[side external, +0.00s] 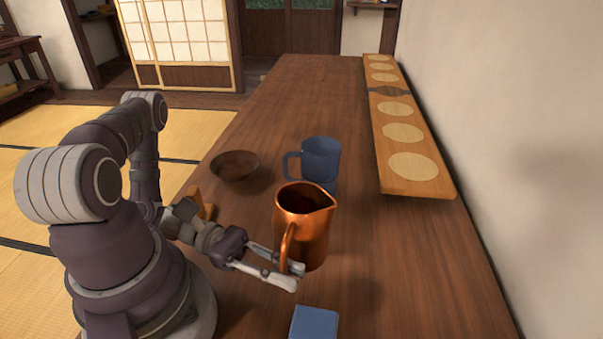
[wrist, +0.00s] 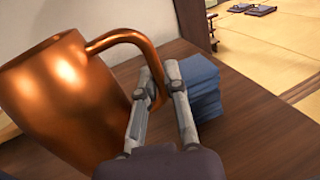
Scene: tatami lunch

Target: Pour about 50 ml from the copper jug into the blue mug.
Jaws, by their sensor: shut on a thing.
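The copper jug (side external: 304,228) is in front of me in the side view, close to upright, its spout toward the right. It looks raised a little above the table. My gripper (side external: 296,275) is shut on the jug's handle; the wrist view shows the fingers (wrist: 161,84) on either side of the copper handle (wrist: 128,35). The jug's body (wrist: 62,95) fills the left of that view. The blue mug (side external: 321,157) stands behind the jug, its handle to the left. The jug hides its lower part. The contents of both are not visible.
A blue folded stack (side external: 314,323) lies at the near edge, also in the wrist view (wrist: 203,88). A brown bowl (side external: 235,165) stands left of the mug. A long board with pale discs (side external: 450,192) runs along the right wall. The table (side external: 400,260) is clear right of the jug.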

